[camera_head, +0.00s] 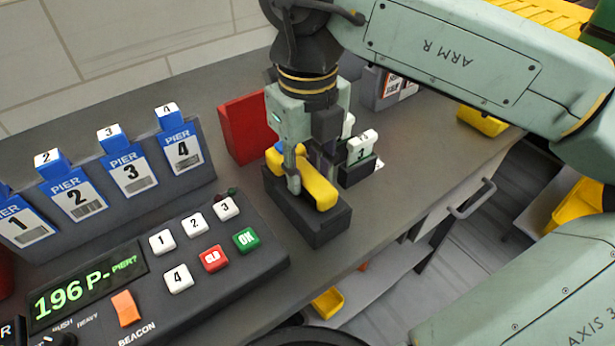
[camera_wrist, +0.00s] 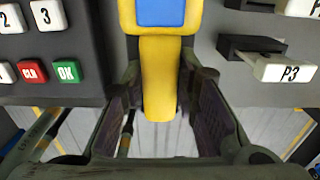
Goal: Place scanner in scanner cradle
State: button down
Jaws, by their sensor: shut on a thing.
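The scanner (camera_head: 317,185) is yellow with a blue part and sits at the dark scanner cradle (camera_head: 318,228), a black block on the counter. My gripper (camera_head: 305,180) points down and its fingers stand on both sides of the yellow body. In the wrist view the scanner (camera_wrist: 160,75) runs between the two fingers of my gripper (camera_wrist: 160,115), its blue face at the top edge. The scanner appears to lie on or in the cradle, but my fingers hide part of the contact, so I cannot tell how fully it is seated.
A keypad console (camera_head: 150,270) with a green display stands left of the cradle. Blue pier cards (camera_head: 125,170) stand in a grey rack behind it. A red block (camera_head: 245,127) is behind the cradle, and white-topped stamps (camera_head: 361,148) stand close at its right. The counter's front edge is near.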

aim_at(308, 173)
jog(key=shift+f, duration=0.4)
jog(key=shift+f, duration=0.2)
jog(key=c, duration=1.2)
grip_release()
jog(key=shift+c, duration=0.2)
jog(key=shift+r, duration=0.15)
jog(key=shift+r, duration=0.3)
notch_tip(308, 173, up, 12)
jog(key=shift+f+b, duration=0.15)
jog(key=shift+b, duration=0.15)
